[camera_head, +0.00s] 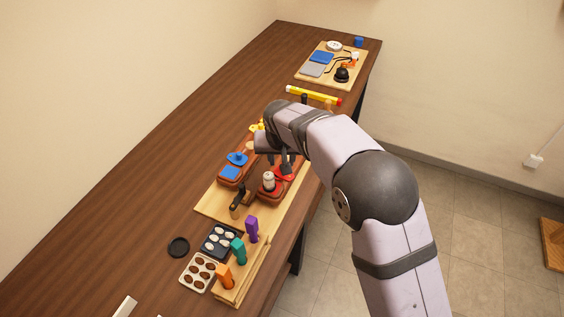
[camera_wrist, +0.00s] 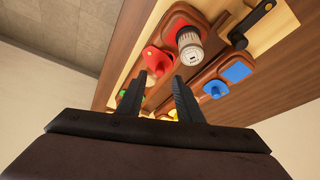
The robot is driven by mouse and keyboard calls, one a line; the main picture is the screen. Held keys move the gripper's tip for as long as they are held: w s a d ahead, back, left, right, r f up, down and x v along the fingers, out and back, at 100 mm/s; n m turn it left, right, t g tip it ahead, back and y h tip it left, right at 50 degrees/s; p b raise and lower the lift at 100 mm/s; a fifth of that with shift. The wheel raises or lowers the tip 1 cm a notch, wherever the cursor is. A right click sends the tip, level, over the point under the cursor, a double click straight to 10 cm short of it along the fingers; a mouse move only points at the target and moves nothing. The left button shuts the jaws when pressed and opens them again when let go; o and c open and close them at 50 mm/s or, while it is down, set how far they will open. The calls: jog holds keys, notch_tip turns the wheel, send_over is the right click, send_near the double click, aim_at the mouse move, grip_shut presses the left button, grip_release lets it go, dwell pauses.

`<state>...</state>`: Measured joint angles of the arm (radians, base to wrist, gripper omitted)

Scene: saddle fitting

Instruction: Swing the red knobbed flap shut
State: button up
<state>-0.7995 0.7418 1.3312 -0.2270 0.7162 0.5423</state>
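The red knobbed flap (camera_wrist: 157,62) shows in the wrist view just beyond my fingertips, with a red patch beside it. A white and grey canister (camera_wrist: 190,46) stands on or at that patch. In the head view the flap (camera_head: 285,175) sits right of the canister (camera_head: 268,181), partly hidden by my gripper. The flap looks turned out to the side of the patch. My gripper (camera_wrist: 162,80) is open, with its two dark fingers apart and nothing clearly held between them. In the head view, my gripper (camera_head: 286,168) is close above the flap; I cannot tell whether it touches.
A blue knobbed flap (camera_head: 237,158) and blue patch (camera_head: 229,173) lie left of the red ones. A dark lever (camera_head: 239,202) stands nearer the front. Purple (camera_head: 252,229), teal and orange handles stand in a wooden rack. A yellow tube (camera_head: 313,95) lies behind.

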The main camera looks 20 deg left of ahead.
jog(key=shift+p+x, duration=0.85)
jog(key=shift+x, duration=1.6)
jog(key=shift+c, duration=0.6)
grip_shut()
